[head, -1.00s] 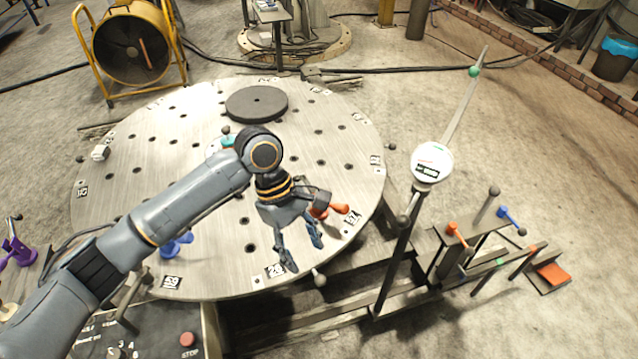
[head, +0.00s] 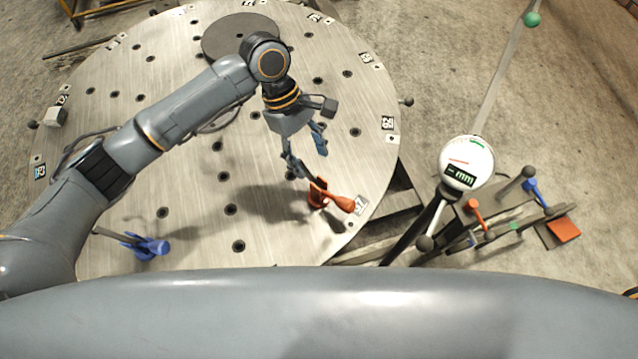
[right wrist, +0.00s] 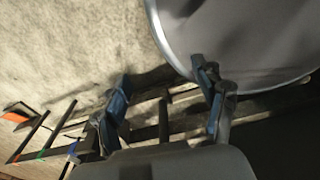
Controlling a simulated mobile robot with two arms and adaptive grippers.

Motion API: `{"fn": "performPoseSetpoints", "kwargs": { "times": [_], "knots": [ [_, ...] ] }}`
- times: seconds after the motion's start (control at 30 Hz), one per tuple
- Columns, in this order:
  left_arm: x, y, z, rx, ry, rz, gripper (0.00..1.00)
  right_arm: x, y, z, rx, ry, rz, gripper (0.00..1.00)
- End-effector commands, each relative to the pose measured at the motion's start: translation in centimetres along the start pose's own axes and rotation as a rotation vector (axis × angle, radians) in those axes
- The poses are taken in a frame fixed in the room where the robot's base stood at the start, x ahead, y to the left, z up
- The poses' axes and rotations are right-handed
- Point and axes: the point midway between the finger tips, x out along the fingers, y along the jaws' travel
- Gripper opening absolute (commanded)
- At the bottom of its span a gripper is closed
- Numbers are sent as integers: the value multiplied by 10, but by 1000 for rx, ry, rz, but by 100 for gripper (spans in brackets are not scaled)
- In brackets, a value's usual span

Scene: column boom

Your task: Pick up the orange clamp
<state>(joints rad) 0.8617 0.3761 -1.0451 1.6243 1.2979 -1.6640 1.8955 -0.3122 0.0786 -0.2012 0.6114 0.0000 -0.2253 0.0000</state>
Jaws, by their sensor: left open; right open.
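The orange clamp (head: 331,196) stands on the round metal table (head: 185,215) near its right front edge, with its handle pointing right. My left gripper (head: 306,160) is open and empty, just above and behind the clamp in the head view. One fingertip overlaps the clamp's top in the picture; whether they touch I cannot tell. My right gripper (right wrist: 165,95) shows in the right wrist view, open with nothing between its fingers, near the table's rim (right wrist: 170,45). The orange clamp does not show in the right wrist view.
A blue clamp (head: 146,247) stands at the table's front left. A dark disc (head: 240,36) lies at the back. A gauge with a white dial (head: 466,163) on a long rod stands right of the table, beside a rack with orange and blue handles (head: 475,212).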

Motion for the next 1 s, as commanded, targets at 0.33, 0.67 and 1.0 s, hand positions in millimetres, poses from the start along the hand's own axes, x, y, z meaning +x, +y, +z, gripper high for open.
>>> {"fn": "performPoseSetpoints", "kwargs": {
  "times": [0.33,0.67,1.0],
  "knots": [
    [44,0,-1,1,1,0,55,-2,2,-18,0,29,3,70],
    [86,0,-9,0,0,0,55,-9,3,-23,0,36,4,70],
    [96,1,-9,2,1,2,55,-9,2,-14,1,23,3,70]
  ]
}}
